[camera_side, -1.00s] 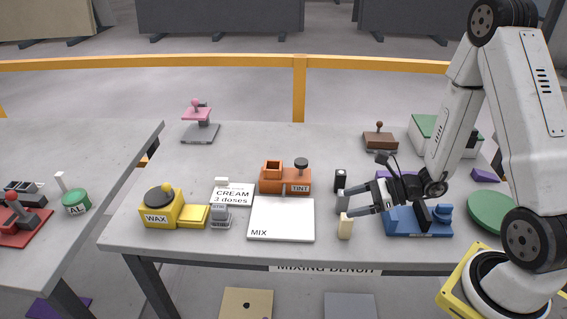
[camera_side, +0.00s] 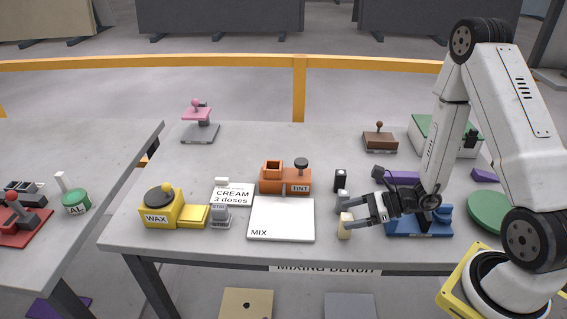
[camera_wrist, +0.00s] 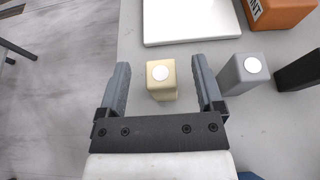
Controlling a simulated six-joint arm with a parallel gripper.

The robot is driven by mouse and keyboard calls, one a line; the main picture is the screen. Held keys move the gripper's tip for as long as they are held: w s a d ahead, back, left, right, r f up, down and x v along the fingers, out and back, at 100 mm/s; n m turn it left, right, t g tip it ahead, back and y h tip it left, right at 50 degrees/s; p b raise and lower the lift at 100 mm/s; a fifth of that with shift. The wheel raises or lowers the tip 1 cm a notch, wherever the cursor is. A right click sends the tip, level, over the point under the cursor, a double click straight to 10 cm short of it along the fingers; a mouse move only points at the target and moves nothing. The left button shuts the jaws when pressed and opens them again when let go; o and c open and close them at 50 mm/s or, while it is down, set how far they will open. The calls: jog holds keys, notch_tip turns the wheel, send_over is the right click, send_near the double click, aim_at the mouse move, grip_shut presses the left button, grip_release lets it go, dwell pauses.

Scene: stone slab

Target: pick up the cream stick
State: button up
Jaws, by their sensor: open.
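The cream stick (camera_side: 345,225) stands upright on the grey bench near its front edge, just right of the white MIX plate (camera_side: 282,219). In the wrist view the cream stick (camera_wrist: 161,80) has a white dot on top and sits between the tips of my open gripper (camera_wrist: 160,88). A gap shows on both sides of it. My gripper (camera_side: 362,208) reaches in from the right in the side view. A grey stick (camera_wrist: 243,74) stands close outside the right finger, and a black stick (camera_wrist: 300,70) stands beyond it.
The orange TINT device (camera_side: 285,178) is behind the MIX plate. A blue device (camera_side: 418,226) lies beneath my wrist. The bench's front edge is close to the cream stick.

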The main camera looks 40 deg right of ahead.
aim_at(340, 223)
notch_tip(340, 223, down, 2)
jog(key=shift+f, duration=0.15)
jog(key=shift+x, duration=1.5)
grip_shut()
